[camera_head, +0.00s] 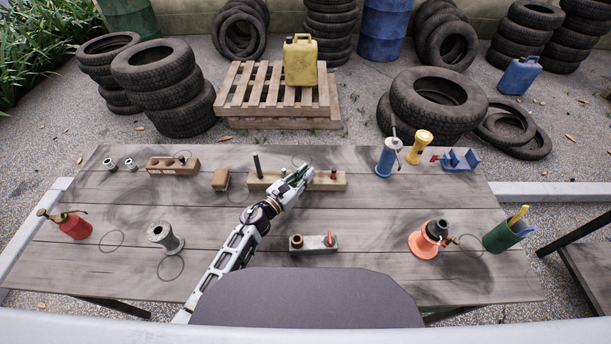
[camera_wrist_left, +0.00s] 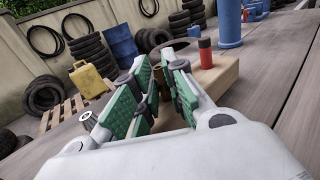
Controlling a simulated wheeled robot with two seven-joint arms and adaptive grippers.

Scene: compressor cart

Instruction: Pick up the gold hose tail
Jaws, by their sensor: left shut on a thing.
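My left gripper (camera_head: 301,174) reaches over the long wooden block (camera_head: 268,183) at the back middle of the table. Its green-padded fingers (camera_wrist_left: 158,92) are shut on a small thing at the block. The fingers hide nearly all of it; a gold-brown sliver in the left wrist view fits the gold hose tail, but its shape cannot be made out. A dark upright peg (camera_head: 257,164) stands at the block's left end. My right gripper is not in view.
A grey block (camera_head: 314,248) with a brown and a red fitting lies in front. A small brown block (camera_head: 221,180) is left of the wooden block. A blue pump (camera_head: 388,155) and yellow flashlight (camera_head: 421,146) stand back right.

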